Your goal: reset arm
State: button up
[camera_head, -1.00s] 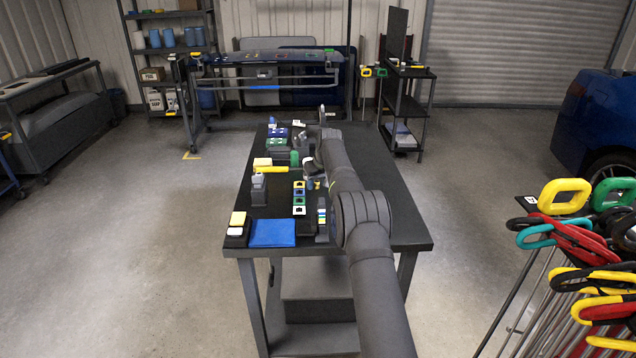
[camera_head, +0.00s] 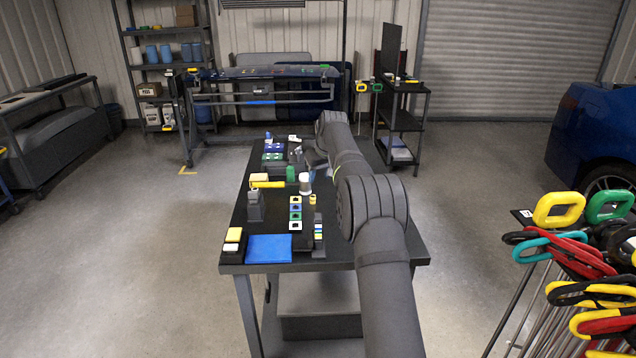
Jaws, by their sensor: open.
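My arm (camera_head: 350,165) reaches from the bottom right over the black worktable (camera_head: 400,252), with its far end bent down near the table's back half. My gripper (camera_head: 298,155) is small and dark at that end, partly hidden by the arm, above the tabletop near the green and blue parts. It is open, and I see nothing held. A white cylinder (camera_head: 305,183) stands on the table in front of it.
A rack of coloured-handled rods (camera_head: 575,260) stands at right. Floor left of the table is clear.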

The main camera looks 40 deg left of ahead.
aim_at(314, 198)
dwell(0.4)
jog(key=x, duration=1.2)
jog(key=shift+d+f, duration=0.1)
jog(key=shift+f, duration=0.1)
notch_tip(314, 198, up, 2)
jog(key=shift+r, duration=0.5)
